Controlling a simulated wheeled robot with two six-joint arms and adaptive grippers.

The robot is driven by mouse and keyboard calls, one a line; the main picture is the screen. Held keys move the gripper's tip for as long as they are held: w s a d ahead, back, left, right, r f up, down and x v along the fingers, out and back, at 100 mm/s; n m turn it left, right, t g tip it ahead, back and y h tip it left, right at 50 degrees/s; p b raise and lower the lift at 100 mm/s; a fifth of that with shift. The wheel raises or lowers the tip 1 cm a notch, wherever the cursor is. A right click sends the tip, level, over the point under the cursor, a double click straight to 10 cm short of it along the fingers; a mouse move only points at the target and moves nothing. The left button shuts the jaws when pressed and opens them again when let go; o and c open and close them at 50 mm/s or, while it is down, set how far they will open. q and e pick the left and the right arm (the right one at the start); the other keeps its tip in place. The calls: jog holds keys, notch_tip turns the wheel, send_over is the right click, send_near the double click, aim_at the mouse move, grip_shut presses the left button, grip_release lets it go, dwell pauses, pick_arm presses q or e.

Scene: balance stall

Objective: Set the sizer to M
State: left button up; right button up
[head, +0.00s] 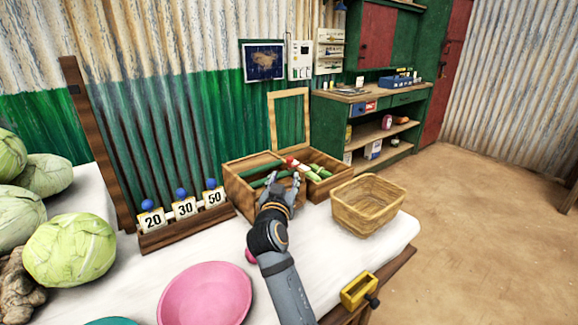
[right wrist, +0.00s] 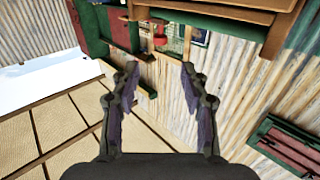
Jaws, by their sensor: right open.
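No M mark is readable, so I cannot tell for certain which thing is the sizer. A wooden compartment box (head: 240,177) with a raised frame lid stands at the back of the table, holding long green vegetables and a red-and-white piece (head: 293,163). A yellow block with a dark knob (head: 358,290) is at the table's front right edge. My right gripper (head: 284,181) is open at the box's front side, its fingers hiding part of it; I cannot tell whether they touch it. The right wrist view shows the open fingers (right wrist: 159,75) with nothing between them. My left gripper is out of view.
A wicker basket (head: 368,203) stands right of the box. A rack (head: 187,228) with tags 20, 30 and 50 and blue balls stands left. A pink bowl (head: 205,294) is in front; cabbages (head: 70,249) fill the left. A green workbench (head: 372,105) stands behind.

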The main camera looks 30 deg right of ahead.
aim_at(290, 161)
jog(key=x, duration=1)
jog(key=shift+w+d, duration=0.2)
grip_shut()
